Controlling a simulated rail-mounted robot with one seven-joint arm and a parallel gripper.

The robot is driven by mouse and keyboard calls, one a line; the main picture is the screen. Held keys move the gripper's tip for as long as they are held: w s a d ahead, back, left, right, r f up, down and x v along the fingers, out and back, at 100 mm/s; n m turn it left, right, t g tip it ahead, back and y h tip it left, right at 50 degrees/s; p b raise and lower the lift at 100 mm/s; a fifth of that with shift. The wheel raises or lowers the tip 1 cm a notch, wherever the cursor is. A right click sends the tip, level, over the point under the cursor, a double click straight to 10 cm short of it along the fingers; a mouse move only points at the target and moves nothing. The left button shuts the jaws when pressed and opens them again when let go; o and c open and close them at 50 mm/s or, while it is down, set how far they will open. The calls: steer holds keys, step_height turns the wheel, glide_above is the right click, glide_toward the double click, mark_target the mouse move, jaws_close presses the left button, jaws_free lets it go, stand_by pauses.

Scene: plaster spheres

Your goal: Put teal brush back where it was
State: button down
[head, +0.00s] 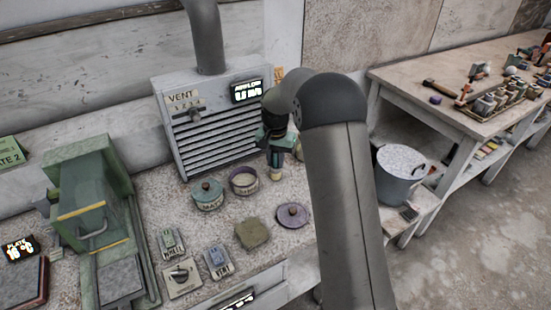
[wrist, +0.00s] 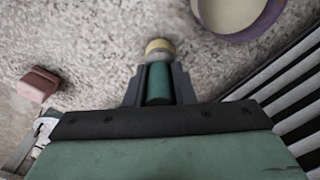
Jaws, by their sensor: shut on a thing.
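My gripper (head: 276,152) is shut on the teal brush (wrist: 158,85). In the wrist view the teal handle lies between the two dark fingers, and a pale yellowish end points away from the gripper. In the head view the brush's pale end (head: 275,174) shows just below the fingers, over the counter in front of the vent unit. I cannot tell whether it touches the counter. A purple-rimmed bowl (head: 244,181) stands just left of the brush; its rim also shows at the top of the wrist view (wrist: 238,34).
The slatted vent unit (head: 212,120) stands close behind my gripper. A teal-lidded pot (head: 207,194), a purple lid (head: 292,215) and a green pad (head: 252,233) lie nearby. A pinkish block (wrist: 38,84) lies left in the wrist view. My arm hides the counter's right part.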

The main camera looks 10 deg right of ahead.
steer(key=shift+f, duration=0.1)
steer(key=c, duration=1.2)
jaws_free()
steer(key=shift+c, duration=0.2)
step_height(320, 180, up, 12)
steer(key=shift+s+f+b, duration=0.1)
steer(key=shift+f+b, duration=0.1)
steer(key=shift+b, duration=0.3)
steer(key=shift+r, duration=0.35)
steer(key=shift+s+r, duration=0.1)
steer(key=shift+s, duration=0.15)
steer(key=s+f+n, duration=0.2)
steer(key=s+n, duration=0.1)
steer(key=s, duration=1.5)
steer(key=s+f+n, duration=0.2)
steer(key=s, duration=1.6)
steer(key=shift+s+a+n, duration=0.25)
steer(key=shift+a+n, duration=0.05)
steer(key=shift+n, duration=0.1)
